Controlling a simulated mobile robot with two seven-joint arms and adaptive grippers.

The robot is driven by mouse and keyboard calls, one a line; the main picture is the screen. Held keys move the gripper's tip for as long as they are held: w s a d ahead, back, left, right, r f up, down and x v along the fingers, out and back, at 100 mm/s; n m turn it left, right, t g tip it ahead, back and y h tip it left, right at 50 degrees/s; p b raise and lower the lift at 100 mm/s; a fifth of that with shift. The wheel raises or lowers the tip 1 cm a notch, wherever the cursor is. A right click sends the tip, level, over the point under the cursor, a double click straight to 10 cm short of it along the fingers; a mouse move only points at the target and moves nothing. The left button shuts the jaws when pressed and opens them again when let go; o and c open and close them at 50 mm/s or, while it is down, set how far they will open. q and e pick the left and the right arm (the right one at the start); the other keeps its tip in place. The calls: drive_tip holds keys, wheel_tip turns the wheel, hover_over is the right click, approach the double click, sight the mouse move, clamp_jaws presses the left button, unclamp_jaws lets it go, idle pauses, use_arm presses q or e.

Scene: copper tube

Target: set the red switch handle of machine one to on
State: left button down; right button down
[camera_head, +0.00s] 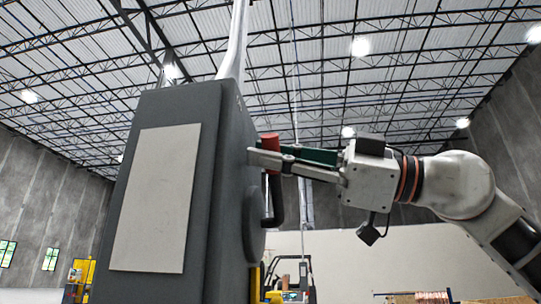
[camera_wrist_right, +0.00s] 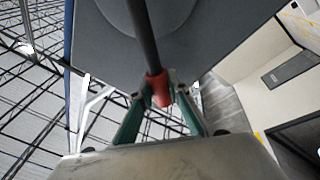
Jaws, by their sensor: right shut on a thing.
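The grey switch box of the machine (camera_head: 228,130) stands left of centre in the head view, with a pale plate on its front. Its switch handle (camera_head: 273,170) is on the right side, with a red grip at the top and a dark bar below. The red grip also shows in the right wrist view (camera_wrist_right: 158,90), at the end of the dark bar. My right gripper (camera_head: 268,160) comes in from the right and is shut on the red grip; its fingers lie on both sides of it in the wrist view (camera_wrist_right: 158,98). My left gripper is not in view.
A pale cable or pipe (camera_head: 235,45) rises from the top of the box. A forklift (camera_head: 290,285) and pallets (camera_head: 420,297) stand far back, low in the head view. The space right of the box, around my right arm, looks free.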

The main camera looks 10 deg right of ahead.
drive_tip(key=shift+w+d+r, duration=0.1)
drive_tip(key=shift+d, duration=0.05)
drive_tip(key=c, duration=1.9)
unclamp_jaws()
drive_tip(key=v, duration=1.2)
